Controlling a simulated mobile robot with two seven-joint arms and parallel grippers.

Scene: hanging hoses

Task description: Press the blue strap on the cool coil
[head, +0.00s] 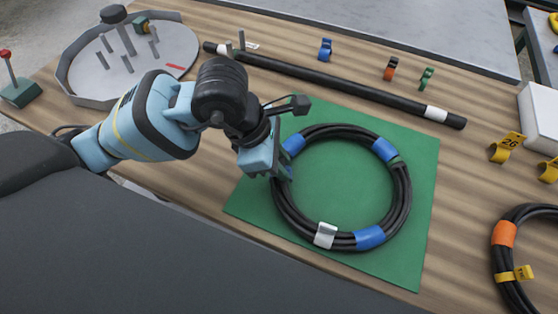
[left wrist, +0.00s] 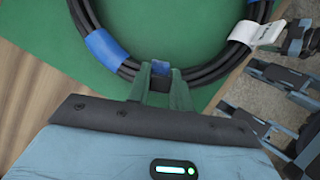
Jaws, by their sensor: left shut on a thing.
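The black hose coil (head: 404,195) lies flat on a green mat (head: 340,185). It carries blue straps at its upper left (head: 293,145), upper right (head: 384,149) and bottom (head: 370,237), and a white tag (head: 325,235). My left gripper (head: 284,170) is at the coil's left side. In the left wrist view its green fingers (left wrist: 161,84) are shut around a small blue strap (left wrist: 161,68) on the hose. Another blue strap (left wrist: 105,48) shows to the left there, and the white tag (left wrist: 258,35) to the right. The fingers hide part of the held strap.
A black tube (head: 330,80) with white bands lies behind the mat. A grey round tray (head: 80,85) with pegs stands at the back left. Small blue, orange and green clips lie behind the tube. Another coil (head: 505,255) with an orange strap is at the right.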

